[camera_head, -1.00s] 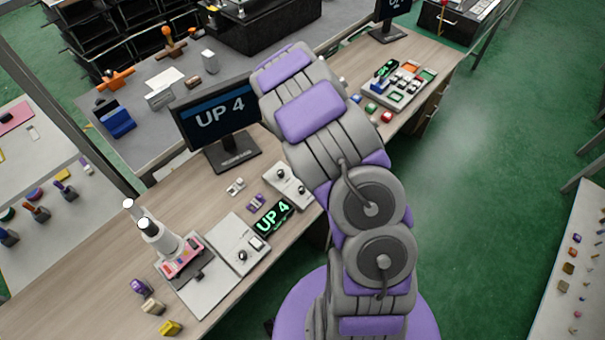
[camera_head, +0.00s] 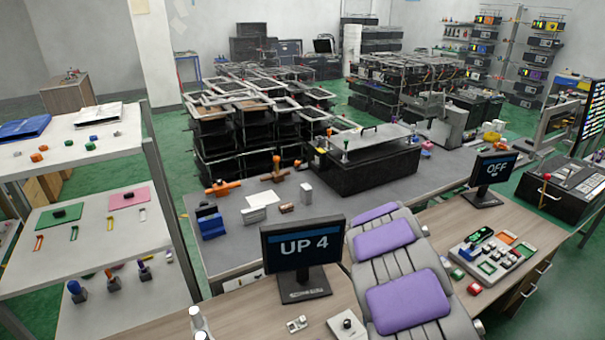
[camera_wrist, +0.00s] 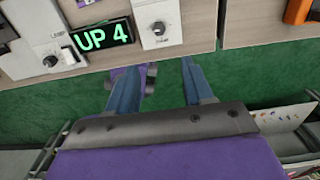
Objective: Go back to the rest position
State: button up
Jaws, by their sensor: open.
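In the wrist view my gripper (camera_wrist: 160,72) has its two blue fingers spread apart with nothing between them. It hangs over the green floor, apart from the desk edge. My purple and grey arm rises at the lower right of the head view, and the gripper is outside that view. A monitor (camera_head: 303,248) on the wooden desk reads "UP 4". A small green display (camera_wrist: 103,36) in the wrist view also reads "UP 4". It lies between a panel with a black knob (camera_wrist: 50,61) and a light box with another knob (camera_wrist: 158,28).
A second monitor (camera_head: 492,172) reads "OFF", above a panel of coloured buttons (camera_head: 490,255) on the desk. A shelf unit (camera_head: 80,215) with small parts stands at the left. A grey table (camera_head: 240,240) lies behind the desk. An orange object (camera_wrist: 299,11) sits at the desk edge.

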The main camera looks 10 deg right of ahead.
jog(key=s+a+r+n+b, duration=0.1)
jog(key=s+a+r+n, duration=0.3)
jog(key=s+r+n, duration=0.3)
jog(key=s+a+r+n, duration=0.4)
jog(key=s+r+n, duration=0.2)
jog(key=r+n, duration=0.15)
jog(key=s+a+r+n+g, duration=0.1)
jog(key=s+a+r+n, duration=0.1)
jog(key=s+n, duration=0.6)
jog(key=s+a+r+n+b, duration=0.1)
jog(key=s+a+r+n, duration=0.2)
jog(key=s+n, duration=0.6)
jog(key=shift+s+a+r+g, duration=0.4)
jog(key=shift+s+a, duration=0.2)
jog(key=shift+s, duration=0.5)
jog(key=shift+a+n, duration=0.1)
jog(key=shift+n, duration=0.25)
